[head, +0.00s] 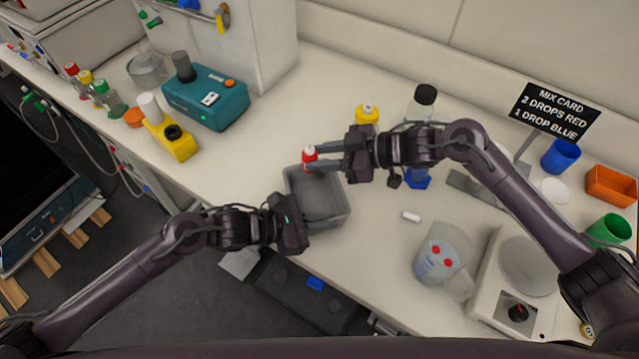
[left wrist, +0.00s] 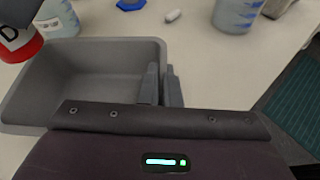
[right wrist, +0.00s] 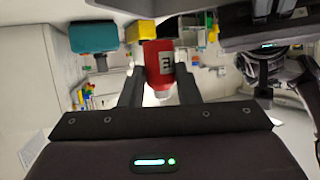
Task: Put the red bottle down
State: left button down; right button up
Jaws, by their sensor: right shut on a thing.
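The red bottle (head: 310,160) with a white cap is held between the fingers of my right gripper (head: 325,158), at the far edge of the grey tray (head: 342,212). In the right wrist view the bottle (right wrist: 159,65) sits between both fingers, and a label shows on it. In the left wrist view the bottle (left wrist: 22,45) is partly seen at the upper left, by the tray's rim. My left gripper (left wrist: 162,85) has its fingers close together around the tray's wall, at the near right of the tray. The tray looks empty; the bottle's base is hard to see.
A yellow-capped bottle (head: 367,115) and a black-capped bottle (head: 425,97) stand behind my right arm. A white capsule-shaped piece (head: 411,216), a beaker (head: 440,255) and a stirrer plate (head: 515,270) are to the right. The counter left of the tray is clear.

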jog(key=shift+f, duration=3.2)
jog(key=shift+f, duration=0.2)
jog(key=shift+f, duration=0.4)
jog(key=o, duration=0.9)
jog(key=shift+f, duration=0.1)
jog(key=shift+w+r, duration=0.1)
jog(key=shift+r, duration=0.4)
jog(key=v, duration=1.2)
jog(key=shift+r, duration=0.3)
